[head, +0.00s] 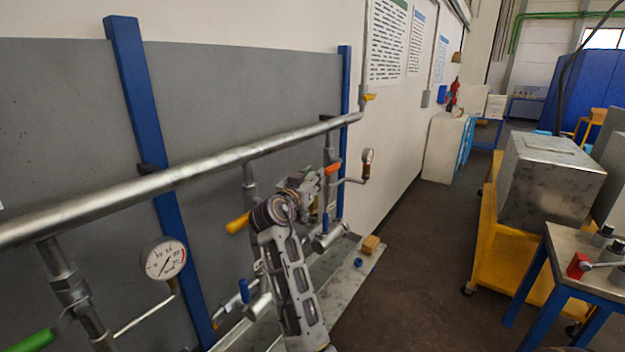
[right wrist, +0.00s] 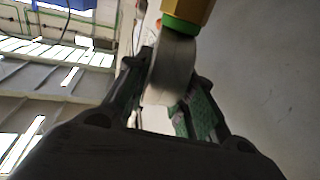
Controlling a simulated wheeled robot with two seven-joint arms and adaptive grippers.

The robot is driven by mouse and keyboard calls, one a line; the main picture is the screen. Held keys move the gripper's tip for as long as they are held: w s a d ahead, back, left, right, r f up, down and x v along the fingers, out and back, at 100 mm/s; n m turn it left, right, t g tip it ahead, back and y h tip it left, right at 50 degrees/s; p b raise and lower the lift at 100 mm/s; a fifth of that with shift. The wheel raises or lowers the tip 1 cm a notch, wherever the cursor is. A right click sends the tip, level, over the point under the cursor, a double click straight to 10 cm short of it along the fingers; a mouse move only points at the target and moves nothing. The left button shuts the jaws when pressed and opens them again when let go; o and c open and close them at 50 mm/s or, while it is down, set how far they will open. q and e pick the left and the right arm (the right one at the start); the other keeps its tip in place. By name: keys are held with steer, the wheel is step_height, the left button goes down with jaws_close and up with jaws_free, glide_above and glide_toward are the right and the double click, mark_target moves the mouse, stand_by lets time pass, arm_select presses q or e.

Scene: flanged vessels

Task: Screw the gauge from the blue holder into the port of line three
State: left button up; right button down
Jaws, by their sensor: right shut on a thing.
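My right gripper (head: 308,186) is at the pipework in the head view, in front of the middle branch pipe (head: 250,182). In the right wrist view its fingers (right wrist: 172,100) are shut on a grey rounded body (right wrist: 172,75), with a green collar and a brass hex fitting at the top edge. It appears to be the gauge seen edge-on; its dial is hidden. In the head view the gripper is too small to show the held gauge clearly. I cannot make out the port of line three or identify the blue holder. My left gripper is not in view.
A long horizontal pipe (head: 190,172) runs above the branches. A dial gauge (head: 165,258) is at left and another gauge (head: 368,157) at the far end. A yellow cart (head: 490,250) stands right, beyond open floor.

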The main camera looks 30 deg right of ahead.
steer(key=shift+f+b, duration=0.95)
steer(key=shift+b, duration=0.05)
stand_by(0.3)
stand_by(0.4)
steer(key=c, duration=1.1)
jaws_free()
steer(key=shift+r, duration=5)
steer(key=shift+r, duration=0.1)
steer(key=shift+c, duration=0.5)
